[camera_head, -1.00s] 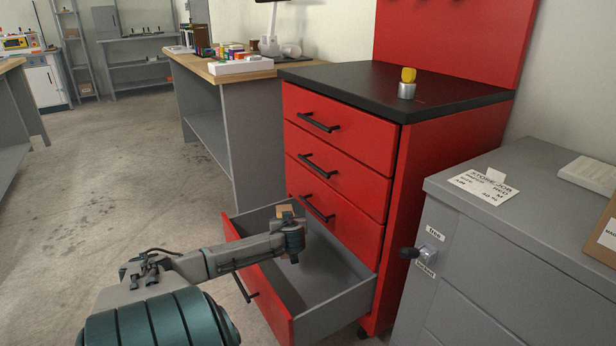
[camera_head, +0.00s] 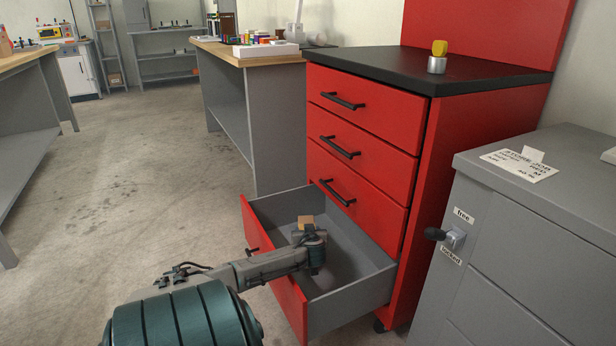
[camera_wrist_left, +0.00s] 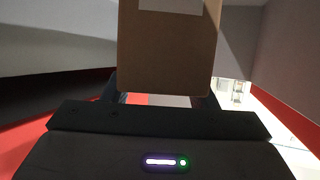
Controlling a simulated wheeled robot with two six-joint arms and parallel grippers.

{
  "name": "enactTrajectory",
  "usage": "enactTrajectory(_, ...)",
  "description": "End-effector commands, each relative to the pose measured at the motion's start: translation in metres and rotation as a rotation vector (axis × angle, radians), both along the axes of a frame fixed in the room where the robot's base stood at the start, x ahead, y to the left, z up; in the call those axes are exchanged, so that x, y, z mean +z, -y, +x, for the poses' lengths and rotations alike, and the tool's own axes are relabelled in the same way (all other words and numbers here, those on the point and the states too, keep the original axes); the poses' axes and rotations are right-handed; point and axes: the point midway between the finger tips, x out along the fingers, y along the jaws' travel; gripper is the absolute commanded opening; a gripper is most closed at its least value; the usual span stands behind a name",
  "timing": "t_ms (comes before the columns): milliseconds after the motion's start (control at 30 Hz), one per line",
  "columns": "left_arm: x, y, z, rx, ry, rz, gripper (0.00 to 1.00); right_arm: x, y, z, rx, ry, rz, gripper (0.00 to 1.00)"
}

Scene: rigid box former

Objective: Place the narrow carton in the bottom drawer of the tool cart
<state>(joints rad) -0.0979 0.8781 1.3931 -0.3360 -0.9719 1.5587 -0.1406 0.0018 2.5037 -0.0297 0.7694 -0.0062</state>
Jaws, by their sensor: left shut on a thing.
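The red tool cart (camera_head: 368,187) stands at the right with its bottom drawer (camera_head: 352,297) pulled out and its three upper drawers closed. My left gripper (camera_head: 313,240) is over the open drawer, shut on the narrow brown carton (camera_head: 305,222). Only a small part of the carton shows in the head view, behind the gripper. In the left wrist view the carton (camera_wrist_left: 168,50) stands between the fingers, with a pale label at its top edge. I cannot tell whether the carton touches the drawer floor. My right gripper is not in view.
A grey cabinet (camera_head: 520,240) with a handle marked free and locked stands close to the cart's right. A workbench (camera_head: 235,48) with small coloured items stands behind the cart. The concrete floor at the left is clear.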

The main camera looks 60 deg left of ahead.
Motion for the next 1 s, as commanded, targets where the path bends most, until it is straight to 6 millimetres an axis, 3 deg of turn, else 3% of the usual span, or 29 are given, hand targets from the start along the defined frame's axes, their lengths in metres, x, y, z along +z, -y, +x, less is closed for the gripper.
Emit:
enactTrajectory(767,-0.012,0.0,0.001,-0.001,0.002,0.001,0.0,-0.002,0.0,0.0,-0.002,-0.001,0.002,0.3)
enactTrajectory(800,-0.013,0.0,0.0,-0.001,0.001,-0.001,0.6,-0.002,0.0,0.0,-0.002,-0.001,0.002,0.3)
enactTrajectory(867,-0.013,0.0,0.0,-0.001,0.001,-0.001,0.72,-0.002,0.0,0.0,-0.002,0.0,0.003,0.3)
enactTrajectory(1000,-0.014,0.001,0.0,-0.001,0.0,-0.002,0.74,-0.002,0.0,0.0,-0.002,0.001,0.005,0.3)
